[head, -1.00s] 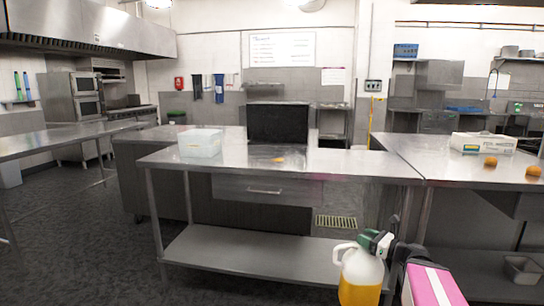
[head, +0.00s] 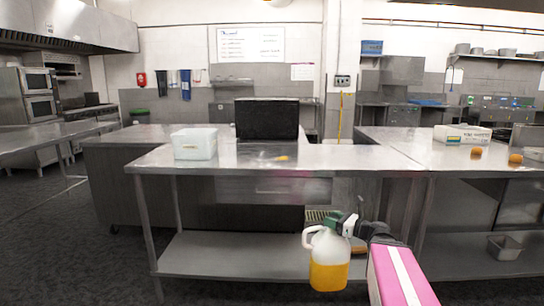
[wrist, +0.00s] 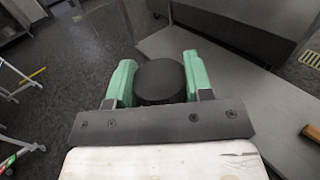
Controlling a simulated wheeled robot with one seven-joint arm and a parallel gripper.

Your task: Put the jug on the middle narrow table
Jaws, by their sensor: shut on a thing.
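The jug (head: 329,262) is a translucent white plastic bottle with a side handle and orange-yellow liquid in its lower part. It hangs upright in front of the middle table. My gripper (head: 343,225), with green fingers, is shut on the jug's top. In the wrist view my gripper (wrist: 160,82) has its two green fingers on either side of the jug's round dark cap (wrist: 160,82); the jug's body is hidden below it. The middle narrow steel table (head: 345,158) stands ahead, its top higher in the picture than the jug, with a lower shelf (head: 220,253).
On the middle table are a clear plastic tub (head: 194,144) and a small orange item (head: 282,158). A black box-like thing (head: 267,119) stands behind. The table's right part is clear. A right-hand counter (head: 400,143) holds a white box (head: 462,135) and round orange items.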

